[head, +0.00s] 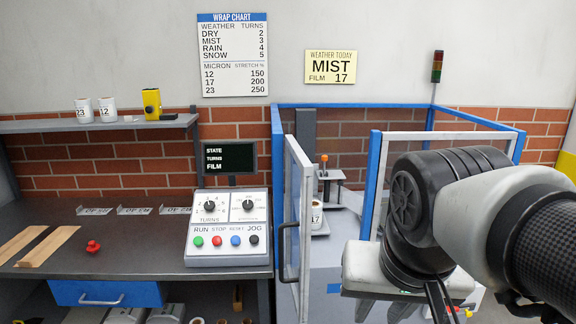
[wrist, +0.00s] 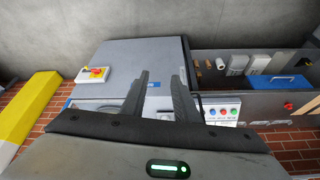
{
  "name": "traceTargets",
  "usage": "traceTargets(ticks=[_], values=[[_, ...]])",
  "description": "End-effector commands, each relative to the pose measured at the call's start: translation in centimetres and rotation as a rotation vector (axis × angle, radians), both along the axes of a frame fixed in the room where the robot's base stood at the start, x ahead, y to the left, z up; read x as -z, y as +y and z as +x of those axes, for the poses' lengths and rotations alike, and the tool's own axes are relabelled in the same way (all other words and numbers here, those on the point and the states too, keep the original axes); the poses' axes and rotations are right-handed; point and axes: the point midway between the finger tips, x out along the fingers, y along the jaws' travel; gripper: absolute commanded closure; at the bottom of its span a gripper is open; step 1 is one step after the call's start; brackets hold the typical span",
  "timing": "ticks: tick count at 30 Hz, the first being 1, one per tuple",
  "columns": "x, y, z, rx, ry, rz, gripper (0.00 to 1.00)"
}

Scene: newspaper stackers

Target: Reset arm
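My arm reaches in from the right in the head view, with its dark wrist joint in front of the wrapping cell's right side. My gripper (wrist: 160,78) shows in the wrist view with its two dark fingers apart and nothing between them. In the head view only a small part of the gripper (head: 440,302) shows at the lower edge, mostly hidden by the arm.
A blue-framed cell (head: 277,150) has an open door (head: 298,215) and a white roll (head: 316,213) inside. To its left, a control panel (head: 228,228) and red piece (head: 93,246) sit on a dark bench (head: 150,258). A shelf (head: 60,126) holds rolls.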

Motion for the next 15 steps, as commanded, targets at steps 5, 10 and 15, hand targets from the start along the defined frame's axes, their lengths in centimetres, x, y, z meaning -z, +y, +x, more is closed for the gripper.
traceTargets(ticks=[5,10,15], values=[[0.5,-1.5,-1.5,-0.138,-0.084,-0.036,0.72],[-3.8,-1.4,-1.4,-0.137,-0.076,-0.036,0.72],[-8.4,-1.4,-1.4,-0.137,-0.075,-0.036,0.72]])
